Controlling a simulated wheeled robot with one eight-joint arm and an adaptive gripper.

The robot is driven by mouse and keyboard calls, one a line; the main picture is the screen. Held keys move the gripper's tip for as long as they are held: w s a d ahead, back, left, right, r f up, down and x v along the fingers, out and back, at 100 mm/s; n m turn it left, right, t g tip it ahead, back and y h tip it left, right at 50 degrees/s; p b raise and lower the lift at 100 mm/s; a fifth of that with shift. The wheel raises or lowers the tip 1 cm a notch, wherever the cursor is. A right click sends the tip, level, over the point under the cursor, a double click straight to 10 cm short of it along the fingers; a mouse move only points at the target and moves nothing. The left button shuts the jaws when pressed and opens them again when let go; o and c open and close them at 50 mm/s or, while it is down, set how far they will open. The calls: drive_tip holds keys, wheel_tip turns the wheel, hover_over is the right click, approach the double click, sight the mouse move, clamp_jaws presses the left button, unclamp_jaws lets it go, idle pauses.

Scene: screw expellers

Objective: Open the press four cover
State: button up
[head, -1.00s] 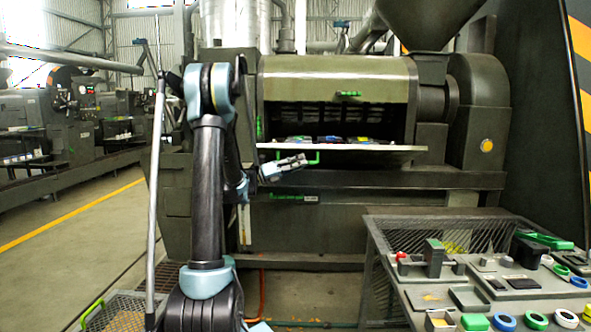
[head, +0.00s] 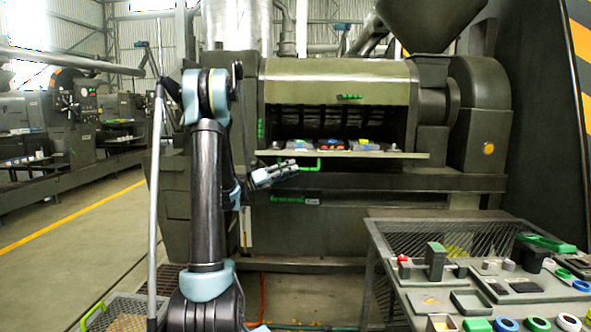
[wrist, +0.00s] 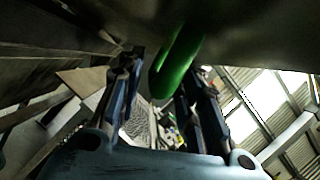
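The press (head: 400,178) is a large dark machine with a hopper on top. Its curved olive upper panel (head: 300,80) carries a green handle (head: 350,97). Below is a dark opening, with a pale ledge (head: 400,155) along its lower edge. A second green handle (head: 312,163) hangs just under the ledge. My gripper (head: 297,168) is beside this lower handle, at the left. In the wrist view, a green bar (wrist: 177,65) lies between my gripper's open fingers (wrist: 165,85), closer to the right one. I cannot tell whether it touches. Which part is the cover is unclear.
Several small coloured items (head: 335,146) lie along the ledge. A mesh-sided table (head: 415,290) with many controls and rings stands at the lower right. A basket (head: 125,312) and a pole (head: 156,205) are at the left. The floor further left is clear.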

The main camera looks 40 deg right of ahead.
drive_tip(key=v, duration=0.8)
drive_tip(key=v, duration=1.9)
drive_tip(key=shift+f, duration=0.25)
idle(1.7)
drive_tip(key=shift+s, duration=0.1)
idle(0.5)
